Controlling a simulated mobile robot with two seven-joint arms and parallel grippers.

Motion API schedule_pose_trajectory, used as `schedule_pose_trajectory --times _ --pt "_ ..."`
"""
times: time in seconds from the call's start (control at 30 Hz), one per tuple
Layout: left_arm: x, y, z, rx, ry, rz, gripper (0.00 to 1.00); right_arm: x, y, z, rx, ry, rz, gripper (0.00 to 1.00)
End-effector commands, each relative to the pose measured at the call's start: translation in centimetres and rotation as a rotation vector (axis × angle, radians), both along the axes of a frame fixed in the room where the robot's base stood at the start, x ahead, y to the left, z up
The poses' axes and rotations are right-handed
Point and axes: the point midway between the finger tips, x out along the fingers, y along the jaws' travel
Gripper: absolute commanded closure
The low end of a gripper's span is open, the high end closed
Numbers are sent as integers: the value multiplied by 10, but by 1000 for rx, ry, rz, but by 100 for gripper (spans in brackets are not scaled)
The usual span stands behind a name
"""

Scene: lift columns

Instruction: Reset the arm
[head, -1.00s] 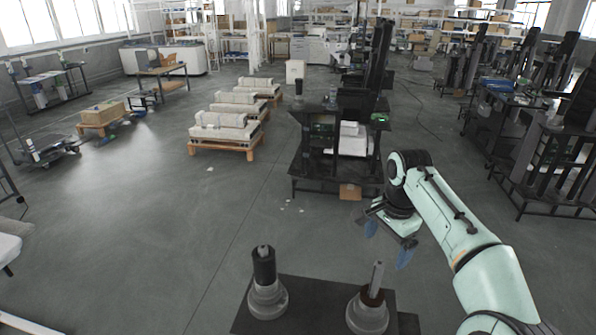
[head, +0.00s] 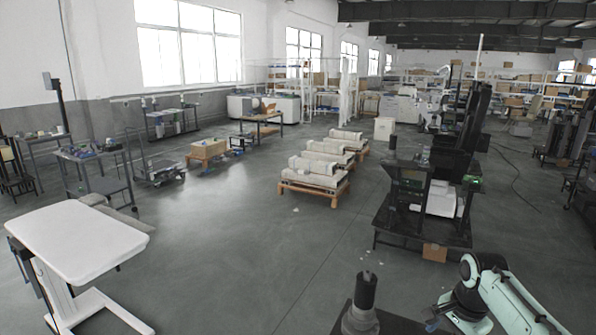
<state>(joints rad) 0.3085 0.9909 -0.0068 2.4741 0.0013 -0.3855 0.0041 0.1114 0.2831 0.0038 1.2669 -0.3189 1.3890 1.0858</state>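My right arm, pale green with dark joints, shows at the lower right in the head view. Its gripper (head: 446,322) is near the bottom edge and partly cut off, with one blue fingertip showing. I cannot tell its opening, and I see nothing held in it. A dark post on a grey round base (head: 362,312) stands on a dark platform at the bottom centre, to the left of my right gripper. My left arm and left gripper are out of view.
A white-topped table (head: 78,240) stands at the lower left. A black cart (head: 420,215) stands beyond my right arm. Pallets with pale blocks (head: 315,185) and a low wooden stand with a box (head: 208,150) are farther back.

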Motion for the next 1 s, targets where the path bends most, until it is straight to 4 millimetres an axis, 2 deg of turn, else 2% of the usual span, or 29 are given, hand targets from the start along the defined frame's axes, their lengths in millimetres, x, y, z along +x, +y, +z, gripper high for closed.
schedule_pose_trajectory --times 0.03,0.13,0.27,0.3,0.37,0.4,0.47,0.5,0.57,0.6,0.7,0.8,0.9,1.0 --pt "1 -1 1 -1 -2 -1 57 8 8 -36 12 17 63 4" --pt "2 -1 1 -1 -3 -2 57 19 30 -104 46 22 195 4" --pt "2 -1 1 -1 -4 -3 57 13 64 -197 103 19 360 4" --pt "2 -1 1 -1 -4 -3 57 6 75 -225 122 16 407 4" --pt "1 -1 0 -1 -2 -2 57 -8 92 -266 151 10 471 4" --pt "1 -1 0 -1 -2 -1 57 -21 104 -292 170 6 513 4" --pt "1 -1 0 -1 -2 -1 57 -44 121 -329 196 -2 571 4" --pt "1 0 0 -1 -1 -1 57 -62 132 -351 213 -7 606 4" --pt "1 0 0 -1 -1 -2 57 -92 149 -381 233 -14 657 4" --pt "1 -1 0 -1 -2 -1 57 -114 160 -398 244 -19 689 4" --pt "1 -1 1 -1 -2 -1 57 -167 181 -427 259 -27 759 4" --pt "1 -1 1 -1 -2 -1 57 -210 194 -441 259 -32 812 4" --pt "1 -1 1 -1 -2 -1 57 -236 201 -446 252 -34 849 4" --pt "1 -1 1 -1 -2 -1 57 -248 203 -447 247 -37 866 4"
